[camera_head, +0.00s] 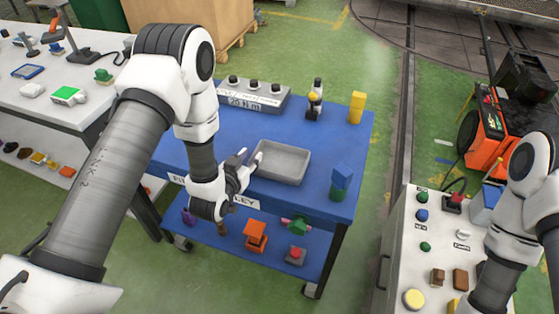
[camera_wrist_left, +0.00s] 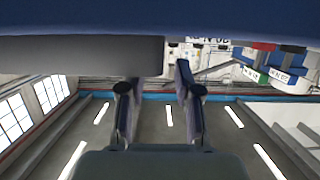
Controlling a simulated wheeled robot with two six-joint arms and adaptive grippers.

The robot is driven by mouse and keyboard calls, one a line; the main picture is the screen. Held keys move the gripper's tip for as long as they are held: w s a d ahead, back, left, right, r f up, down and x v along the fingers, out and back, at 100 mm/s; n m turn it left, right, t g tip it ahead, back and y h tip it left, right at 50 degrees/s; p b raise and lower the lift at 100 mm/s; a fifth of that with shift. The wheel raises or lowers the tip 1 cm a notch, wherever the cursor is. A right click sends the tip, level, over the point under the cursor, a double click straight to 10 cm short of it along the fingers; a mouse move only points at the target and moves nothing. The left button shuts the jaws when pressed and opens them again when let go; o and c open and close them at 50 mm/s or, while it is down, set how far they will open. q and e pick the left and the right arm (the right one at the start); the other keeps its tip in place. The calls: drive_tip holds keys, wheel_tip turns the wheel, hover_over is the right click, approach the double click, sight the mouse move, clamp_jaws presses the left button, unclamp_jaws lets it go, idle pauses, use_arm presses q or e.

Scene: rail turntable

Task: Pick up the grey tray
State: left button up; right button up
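The grey tray (camera_head: 283,164) lies flat and looks empty on the blue top of the trolley (camera_head: 340,125). My left gripper (camera_head: 249,156) is at the tray's left side, its two fingertips apart and close to the left rim. In the left wrist view the fingers of my left gripper (camera_wrist_left: 158,75) are open, with a gap between them. A grey band of the tray (camera_wrist_left: 80,55) ends between the two fingertips there. I cannot tell whether a finger touches the rim. My right gripper is out of view.
A grey box with black knobs (camera_head: 250,95) stands behind the tray. A white bench (camera_head: 60,110) is at left, a button panel (camera_head: 430,250) at right.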

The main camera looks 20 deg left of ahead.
use_arm(q)
drive_tip(key=shift+x, duration=1.05)
clamp_jaws()
drive_tip(key=shift+r, duration=0.1)
